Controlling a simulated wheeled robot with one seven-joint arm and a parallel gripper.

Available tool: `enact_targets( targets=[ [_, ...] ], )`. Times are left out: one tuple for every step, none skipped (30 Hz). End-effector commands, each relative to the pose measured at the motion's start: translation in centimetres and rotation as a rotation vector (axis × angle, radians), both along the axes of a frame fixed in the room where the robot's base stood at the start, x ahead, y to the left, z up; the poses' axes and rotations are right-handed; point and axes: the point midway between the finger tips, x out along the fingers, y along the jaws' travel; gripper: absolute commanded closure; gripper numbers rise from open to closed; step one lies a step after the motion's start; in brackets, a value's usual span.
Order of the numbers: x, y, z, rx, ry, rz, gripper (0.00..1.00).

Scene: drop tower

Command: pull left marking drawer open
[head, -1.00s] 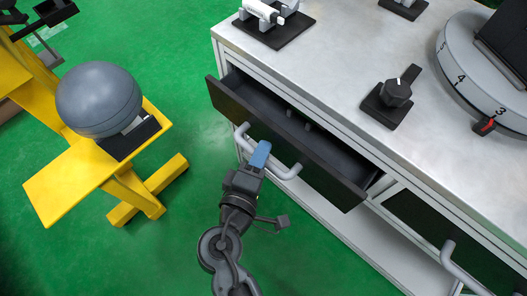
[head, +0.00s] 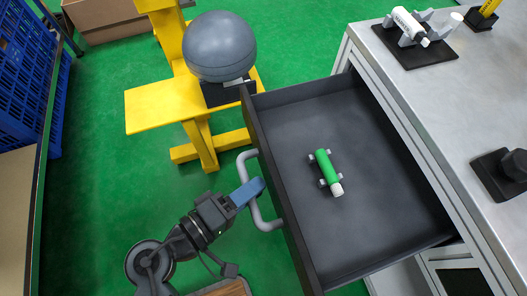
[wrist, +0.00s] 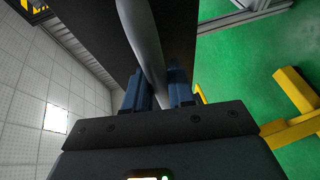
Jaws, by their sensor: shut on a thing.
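The left marking drawer (head: 390,210) stands far out from the bench in the head view, its dark inside in plain sight. A green marker with a white end (head: 326,172) lies in it on small grey holders. My gripper (head: 255,188) is at the drawer's front, its blue fingers on the grey bar handle (head: 262,222). In the wrist view the handle (wrist: 146,45) runs between the two blue fingers (wrist: 154,92), and the gripper is shut on it. The dark drawer front (wrist: 90,40) shows behind the handle.
A yellow stand (head: 150,110) with a big grey ball (head: 219,46) is just beyond the drawer's far corner. The metal bench top (head: 450,110) holds a white cylinder on a black base (head: 411,28) and a black knob (head: 505,172). Blue crates (head: 25,75) stand at the left.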

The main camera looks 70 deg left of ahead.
Motion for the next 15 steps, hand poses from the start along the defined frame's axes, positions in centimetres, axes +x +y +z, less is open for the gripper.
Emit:
enact_targets(
  targets=[
    [-0.14, -0.04, -0.12, -0.002, 0.002, -0.001, 1.00],
    [-0.18, -0.04, -0.12, -0.002, 0.002, -0.001, 1.00],
    [-0.21, -0.04, -0.12, -0.002, 0.002, -0.001, 1.00],
    [-0.22, -0.04, -0.12, -0.002, 0.002, -0.002, 1.00],
    [-0.23, -0.03, -0.12, -0.002, 0.002, -0.002, 1.00],
    [-0.21, -0.04, -0.12, -0.002, 0.002, -0.002, 1.00],
    [-0.22, -0.04, -0.13, -0.002, 0.002, -0.002, 1.00],
    [-0.22, -0.04, -0.13, -0.002, 0.002, -0.002, 1.00],
    [-0.21, -0.03, -0.12, -0.002, 0.002, -0.002, 1.00],
    [-0.21, -0.03, -0.12, -0.002, 0.002, -0.002, 1.00],
    [-0.20, -0.03, -0.12, -0.002, 0.002, -0.002, 1.00],
    [-0.20, -0.04, -0.13, -0.002, 0.002, -0.002, 0.75],
    [-0.18, -0.04, -0.13, -0.002, 0.002, -0.002, 0.72],
    [-0.19, -0.03, -0.13, -0.002, 0.002, -0.002, 0.70],
    [-0.18, -0.03, -0.12, -0.002, 0.002, -0.002, 0.66]
  ],
)
